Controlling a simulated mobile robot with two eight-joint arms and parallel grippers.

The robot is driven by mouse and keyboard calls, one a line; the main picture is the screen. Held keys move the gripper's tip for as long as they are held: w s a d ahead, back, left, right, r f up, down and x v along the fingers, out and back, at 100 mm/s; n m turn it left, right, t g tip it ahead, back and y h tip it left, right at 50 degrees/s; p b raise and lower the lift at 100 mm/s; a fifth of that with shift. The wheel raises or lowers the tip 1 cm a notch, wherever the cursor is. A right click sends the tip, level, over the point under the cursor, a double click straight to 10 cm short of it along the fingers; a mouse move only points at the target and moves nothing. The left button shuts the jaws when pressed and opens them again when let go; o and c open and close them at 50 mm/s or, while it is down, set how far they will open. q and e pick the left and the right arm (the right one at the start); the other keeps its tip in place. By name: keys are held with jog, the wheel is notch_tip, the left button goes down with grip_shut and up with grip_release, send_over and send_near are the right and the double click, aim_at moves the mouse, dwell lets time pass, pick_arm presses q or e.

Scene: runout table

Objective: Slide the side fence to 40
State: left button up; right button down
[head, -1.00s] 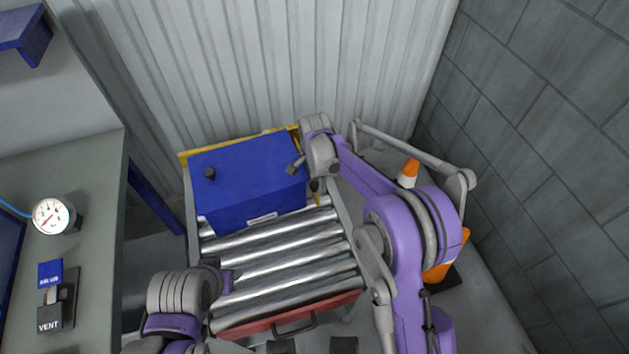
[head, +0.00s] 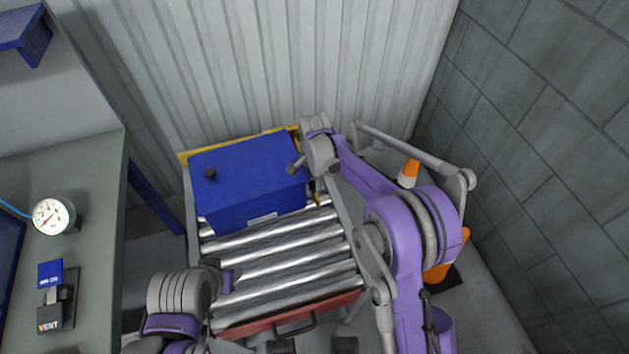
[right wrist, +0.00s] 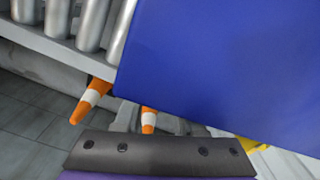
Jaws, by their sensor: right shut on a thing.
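A yellow strip (head: 317,198), which looks like part of the side fence, shows beside the right end of the blue box (head: 250,180). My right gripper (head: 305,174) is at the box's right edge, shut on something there. The hold is hidden, but the yellow part is right below it. In the right wrist view the blue box (right wrist: 220,70) fills most of the picture, and a bit of yellow (right wrist: 250,145) shows behind my dark gripper bar. No scale or number is readable. My left gripper (head: 226,281) is low over the rollers' left side; its jaws are unclear.
Orange cones (head: 408,173) stand right of the table. A grey bench with a gauge (head: 54,216) is at left.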

dwell(0.8)
jog(key=d, duration=0.1)
jog(key=w+d, duration=0.1)
jog(key=d, duration=0.1)
jog(key=shift+d, duration=0.3)
jog(key=c, duration=0.9)
grip_release()
jog(key=o, duration=0.4)
jog(key=shift+d, duration=0.1)
notch_tip(320, 180, up, 11)
